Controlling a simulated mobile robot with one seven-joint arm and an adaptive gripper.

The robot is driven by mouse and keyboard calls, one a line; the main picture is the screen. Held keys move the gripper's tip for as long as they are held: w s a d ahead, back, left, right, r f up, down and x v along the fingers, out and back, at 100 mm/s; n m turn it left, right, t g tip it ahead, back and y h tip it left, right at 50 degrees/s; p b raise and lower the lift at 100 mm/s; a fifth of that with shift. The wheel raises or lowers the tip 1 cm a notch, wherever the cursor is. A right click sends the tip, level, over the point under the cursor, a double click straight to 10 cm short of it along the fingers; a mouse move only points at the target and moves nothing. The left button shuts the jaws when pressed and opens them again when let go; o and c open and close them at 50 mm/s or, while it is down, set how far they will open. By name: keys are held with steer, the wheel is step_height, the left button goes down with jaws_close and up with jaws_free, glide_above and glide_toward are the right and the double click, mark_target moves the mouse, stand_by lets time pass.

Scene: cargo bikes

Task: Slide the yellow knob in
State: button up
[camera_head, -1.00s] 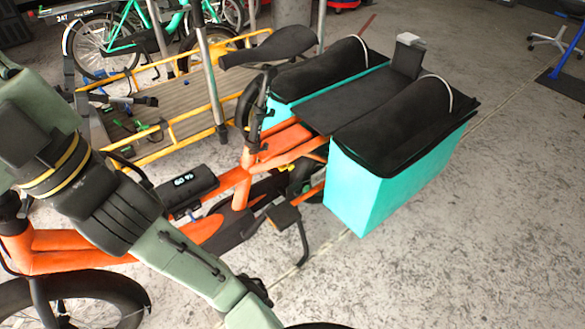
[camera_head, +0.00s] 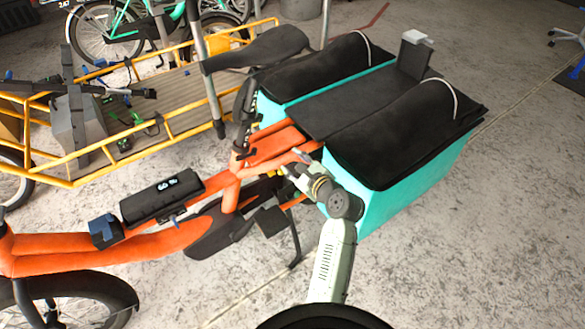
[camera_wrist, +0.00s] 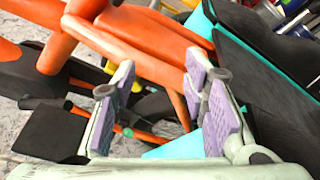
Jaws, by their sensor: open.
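My gripper (camera_head: 292,178) is beside the orange cargo bike's rear frame, just left of the near teal pannier. In the wrist view, my gripper (camera_wrist: 160,72) is open, with purple-grey pads apart and nothing held between them. Orange frame tubes (camera_wrist: 150,58) lie beyond and partly between the fingers. A small yellow patch (camera_wrist: 109,67) shows between the tubes, left of the left fingertip. It may be the yellow knob, but its shape is too small and partly covered to tell. I cannot clearly make out the knob in the head view.
The near teal pannier (camera_head: 410,205) with its black cover stands close right of my gripper. A black pedal (camera_head: 270,221) and kickstand (camera_head: 295,245) are below it. A yellow-railed cargo bike (camera_head: 120,158) stands behind.

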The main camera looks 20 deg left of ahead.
mark_target(283, 173)
steer(key=s+d+f+m+g, duration=0.2)
steer(key=d+f+m, duration=0.25)
steer(key=f, duration=0.25)
steer(key=shift+m+t, duration=0.25)
steer(key=shift+t, duration=0.05)
steer(key=x, duration=1.1)
steer(key=shift+s+a+r, duration=0.15)
steer(key=shift+s+a, duration=0.05)
steer(key=shift+a, duration=0.05)
jaws_close()
